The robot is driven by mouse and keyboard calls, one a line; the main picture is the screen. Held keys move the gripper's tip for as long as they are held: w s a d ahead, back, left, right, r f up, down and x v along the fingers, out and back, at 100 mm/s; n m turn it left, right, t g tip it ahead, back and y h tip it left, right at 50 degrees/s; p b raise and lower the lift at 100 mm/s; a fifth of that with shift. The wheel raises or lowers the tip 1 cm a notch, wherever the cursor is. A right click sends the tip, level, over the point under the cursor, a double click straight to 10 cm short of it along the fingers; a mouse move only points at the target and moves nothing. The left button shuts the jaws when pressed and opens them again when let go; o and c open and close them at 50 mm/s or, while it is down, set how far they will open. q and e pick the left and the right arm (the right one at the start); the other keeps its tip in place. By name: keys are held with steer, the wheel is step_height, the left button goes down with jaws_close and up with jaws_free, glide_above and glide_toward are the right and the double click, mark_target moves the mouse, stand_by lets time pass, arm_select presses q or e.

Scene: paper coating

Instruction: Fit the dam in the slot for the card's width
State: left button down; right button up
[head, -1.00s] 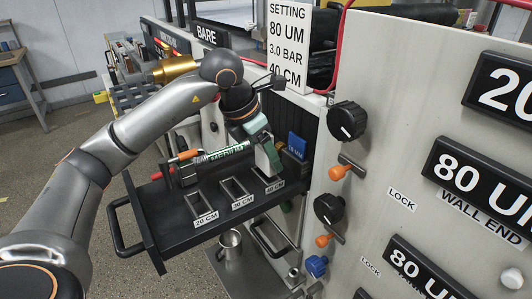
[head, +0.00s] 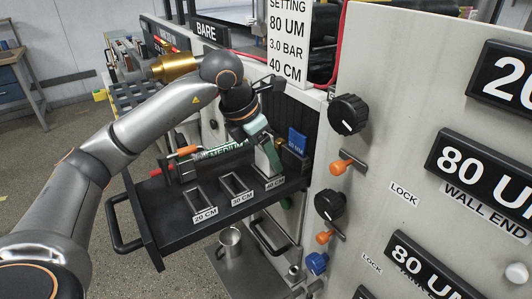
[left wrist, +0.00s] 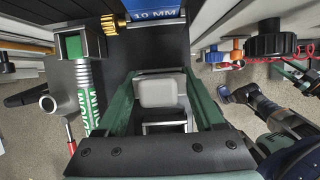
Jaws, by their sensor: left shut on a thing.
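My left gripper (head: 262,141) is shut on the dam (head: 268,161), a pale grey block, above the slot marked 40 CM (head: 275,183) on the black drawer. In the left wrist view the dam (left wrist: 160,91) sits between the green fingers of the left gripper (left wrist: 161,106), over a metal slot frame. The fingers partly hide the slot, so I cannot tell how deep the dam sits. The slots marked 30 CM (head: 236,185) and 20 CM (head: 201,204) are empty. The setting card (head: 287,45) reads 40 CM. What looks like my right arm (left wrist: 268,110) shows low at right in the wrist view; its jaws are unclear.
A green and white tube marked MEDIUM (head: 228,150) lies behind the slots. A blue block (head: 297,142) stands at the drawer's back. The panel with knobs (head: 348,114) rises close on the right. A metal cup (head: 230,242) stands below.

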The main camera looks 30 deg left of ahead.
arm_select(q)
steer(key=shift+f+b, duration=0.45)
steer(key=shift+f, duration=0.15)
jaws_free()
steer(key=shift+f, duration=0.1)
steer(key=v, duration=1.2)
steer(key=shift+r, duration=0.25)
steer(key=shift+s, duration=0.1)
steer(key=shift+s, duration=0.1)
